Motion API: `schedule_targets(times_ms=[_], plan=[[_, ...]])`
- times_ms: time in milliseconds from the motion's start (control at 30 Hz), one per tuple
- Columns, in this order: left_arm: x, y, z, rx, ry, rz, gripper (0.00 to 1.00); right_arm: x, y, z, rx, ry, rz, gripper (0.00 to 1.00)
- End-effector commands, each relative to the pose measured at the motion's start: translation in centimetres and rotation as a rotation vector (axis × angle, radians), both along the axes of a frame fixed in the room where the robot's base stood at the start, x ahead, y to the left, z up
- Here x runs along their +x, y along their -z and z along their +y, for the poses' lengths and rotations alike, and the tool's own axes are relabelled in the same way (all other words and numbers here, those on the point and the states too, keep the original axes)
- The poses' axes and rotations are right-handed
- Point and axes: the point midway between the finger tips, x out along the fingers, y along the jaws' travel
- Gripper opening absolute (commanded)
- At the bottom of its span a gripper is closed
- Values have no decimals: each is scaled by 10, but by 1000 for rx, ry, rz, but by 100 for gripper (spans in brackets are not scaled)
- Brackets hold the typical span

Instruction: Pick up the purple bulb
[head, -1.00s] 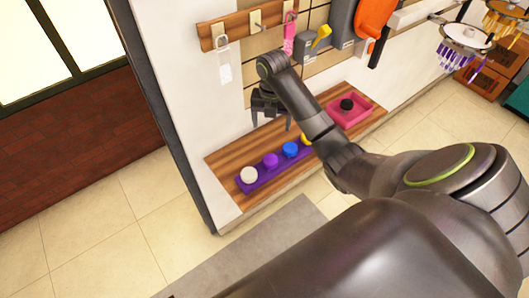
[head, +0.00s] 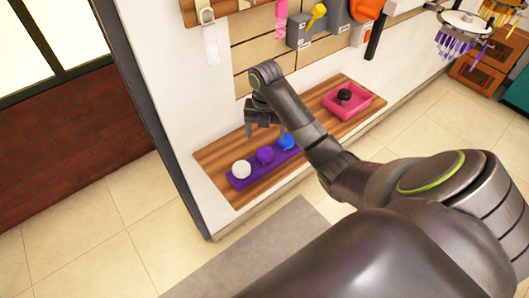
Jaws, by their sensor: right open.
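The purple bulb (head: 265,155) sits in a purple holder (head: 240,184) on a wooden shelf (head: 213,158). It stands between a white bulb (head: 241,169) on its left and a blue bulb (head: 286,142) on its right. My right gripper (head: 265,131) is open and points down, just above and behind the purple and blue bulbs in the picture. It looks empty; whether its fingers touch a bulb I cannot tell. My right arm hides the right end of the holder. My left gripper is not in view.
A pink tray (head: 365,104) with a black round object (head: 345,96) stands farther right on the shelf. The wall behind holds a grey box with a yellow lever (head: 317,14) and hanging tags. A dark post (head: 160,120) edges the wall at left.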

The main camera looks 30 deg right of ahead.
Motion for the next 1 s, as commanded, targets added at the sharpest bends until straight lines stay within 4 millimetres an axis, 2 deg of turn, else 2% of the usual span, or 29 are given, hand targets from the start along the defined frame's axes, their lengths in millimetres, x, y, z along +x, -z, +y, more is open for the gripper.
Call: schedule_targets(times_ms=[33, 100, 233, 367, 533, 700, 933, 1000], plan=[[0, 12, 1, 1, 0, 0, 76, 0, 12, 0, 0, 0, 0, 76], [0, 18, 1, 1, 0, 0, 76, 0, 21, 0, 1, 0, 1, 76], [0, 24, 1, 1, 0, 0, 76, 0, 28, 0, 0, 0, 0, 76], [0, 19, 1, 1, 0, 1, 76, -2, 34, 2, 1, 0, 4, 76], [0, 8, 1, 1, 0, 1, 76, -7, 58, 8, 2, 0, 4, 76], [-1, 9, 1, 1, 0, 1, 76, -6, 77, 7, 1, 0, 2, 76], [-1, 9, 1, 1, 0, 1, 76, -6, 79, 7, 0, 0, 0, 76], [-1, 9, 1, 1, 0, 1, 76, -6, 79, 6, 0, 0, 0, 70]])
